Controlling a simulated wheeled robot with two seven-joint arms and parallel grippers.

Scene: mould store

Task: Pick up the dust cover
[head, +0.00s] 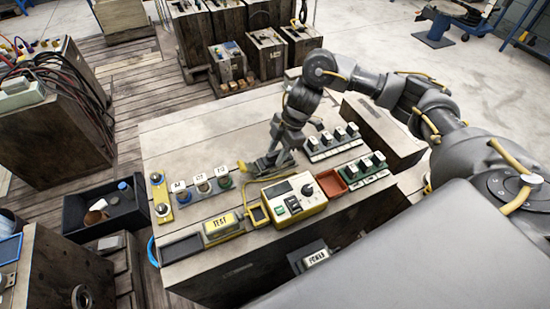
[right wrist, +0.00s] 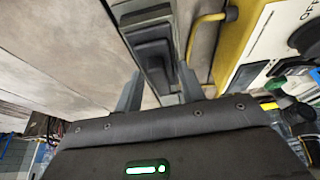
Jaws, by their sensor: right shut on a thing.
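My right gripper (head: 270,162) is low over the worktop, behind the yellow-and-cream meter box (head: 292,200). In the right wrist view its two fingers stand on either side of a dark grey block with a raised middle, which looks like the dust cover (right wrist: 152,48). The gripper is shut on this cover. My left gripper is not in view.
The wooden worktop (head: 190,136) is clear at its back left. Three labelled knobs (head: 202,183) stand left of the gripper. Green-based switch blocks (head: 365,170) and a red tray (head: 329,182) lie right. A yellow TEST block (head: 221,226) is at the front. A black bin (head: 78,213) stands left.

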